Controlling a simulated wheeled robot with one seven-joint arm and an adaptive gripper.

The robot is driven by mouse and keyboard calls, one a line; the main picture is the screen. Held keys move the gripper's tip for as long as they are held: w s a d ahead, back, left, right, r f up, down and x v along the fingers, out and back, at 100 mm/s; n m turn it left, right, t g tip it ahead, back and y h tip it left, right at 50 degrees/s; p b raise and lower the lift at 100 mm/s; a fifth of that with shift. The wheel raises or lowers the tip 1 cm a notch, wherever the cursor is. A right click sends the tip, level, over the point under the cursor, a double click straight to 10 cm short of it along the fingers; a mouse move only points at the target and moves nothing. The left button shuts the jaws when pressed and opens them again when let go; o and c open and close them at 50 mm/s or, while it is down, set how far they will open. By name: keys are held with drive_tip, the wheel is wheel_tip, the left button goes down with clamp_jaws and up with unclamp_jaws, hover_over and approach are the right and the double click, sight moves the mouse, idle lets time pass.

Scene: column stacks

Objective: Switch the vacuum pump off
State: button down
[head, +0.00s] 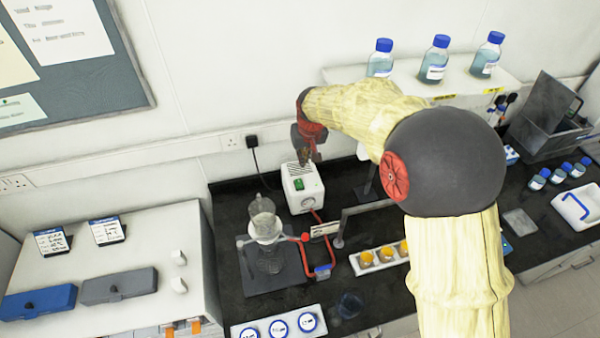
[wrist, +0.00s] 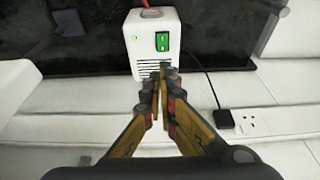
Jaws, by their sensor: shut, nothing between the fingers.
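The vacuum pump (head: 299,188) is a white box on the black bench near the wall. It has a green rocker switch (head: 299,184) on top; the switch also shows green in the wrist view (wrist: 162,41). The pump (wrist: 153,51) stands upright in the wrist view with vent slots below the switch. My gripper (head: 309,160) is above and just behind the pump in the head view. In the wrist view my gripper (wrist: 161,78) is shut and empty, its tips near the vent slots, below the switch in the picture. I cannot tell whether the tips touch the casing.
A red hose runs from the pump to a glass filter flask (head: 267,240) on a stand. A black plug (head: 251,142) and cable are by the wall socket. A shelf (head: 455,84) with blue-capped bottles is behind my arm. A white rack with orange-topped vials (head: 385,255) stands in front.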

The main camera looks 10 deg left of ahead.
drive_tip(key=shift+w+a+r, duration=0.2)
drive_tip(key=shift+w+r, duration=0.05)
drive_tip(key=shift+w, duration=0.1)
drive_tip(key=p, duration=0.1)
hover_over(300, 180)
wheel_tip(300, 180, down, 12)
drive_tip(key=shift+r, duration=0.1)
drive_tip(key=shift+f, duration=0.75)
drive_tip(key=shift+f, duration=0.15)
